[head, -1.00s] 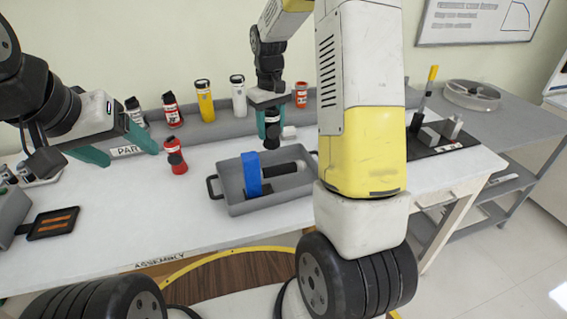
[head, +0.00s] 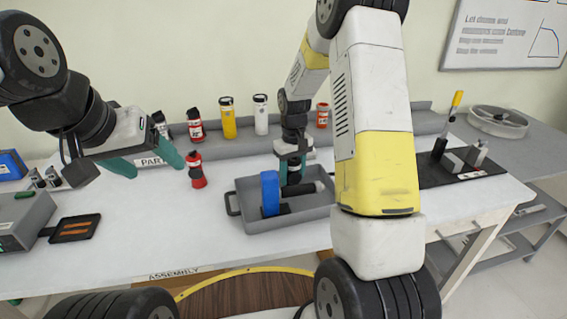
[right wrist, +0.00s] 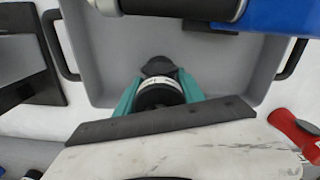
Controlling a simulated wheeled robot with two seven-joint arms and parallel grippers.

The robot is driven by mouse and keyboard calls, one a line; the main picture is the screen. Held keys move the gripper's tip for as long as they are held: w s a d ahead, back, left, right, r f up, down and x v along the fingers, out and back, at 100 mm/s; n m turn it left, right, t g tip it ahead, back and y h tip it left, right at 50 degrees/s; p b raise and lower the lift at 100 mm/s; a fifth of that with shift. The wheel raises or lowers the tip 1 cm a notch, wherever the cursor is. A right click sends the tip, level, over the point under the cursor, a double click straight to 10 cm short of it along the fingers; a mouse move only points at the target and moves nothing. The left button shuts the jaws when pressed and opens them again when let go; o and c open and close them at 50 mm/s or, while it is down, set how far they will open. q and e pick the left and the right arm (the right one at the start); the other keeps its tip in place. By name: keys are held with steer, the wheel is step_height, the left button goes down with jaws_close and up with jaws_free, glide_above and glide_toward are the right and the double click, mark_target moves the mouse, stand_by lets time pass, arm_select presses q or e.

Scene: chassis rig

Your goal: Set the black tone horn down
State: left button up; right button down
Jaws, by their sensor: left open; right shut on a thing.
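In the right wrist view the black tone horn (right wrist: 157,93), with a pale ring around it, sits between the teal fingers of my right gripper (right wrist: 160,88), which is shut on it. In the head view this gripper (head: 291,170) is down inside the grey tray (head: 232,205), behind a blue band. The horn is mostly hidden there, and I cannot tell whether it touches the tray floor. My left gripper (head: 146,160) is open and empty above the left part of the table.
A red-and-black bottle (head: 195,171) stands left of the tray. Several bottles line the back shelf. A black mat with metal parts (head: 455,165) lies to the right. The front table strip is clear.

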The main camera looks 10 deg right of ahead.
steer(key=c, duration=0.7)
jaws_free()
steer(key=shift+f, duration=0.1)
step_height(320, 180, up, 12)
steer(key=shift+r, duration=0.1)
steer(key=s+r+m+t, duration=0.1)
steer(key=s+r, duration=0.3)
steer(key=s, duration=0.4)
steer(key=s+a+r+m+t+y, duration=0.1)
steer(key=s+r+t, duration=0.2)
steer(key=s+r, duration=0.2)
steer(key=s+a+r+m+t+y, duration=0.1)
steer(key=s+r, duration=0.3)
steer(key=s, duration=0.8)
steer(key=shift+r+t, duration=0.15)
steer(key=shift+t, duration=0.45)
steer(key=shift+a, duration=0.1)
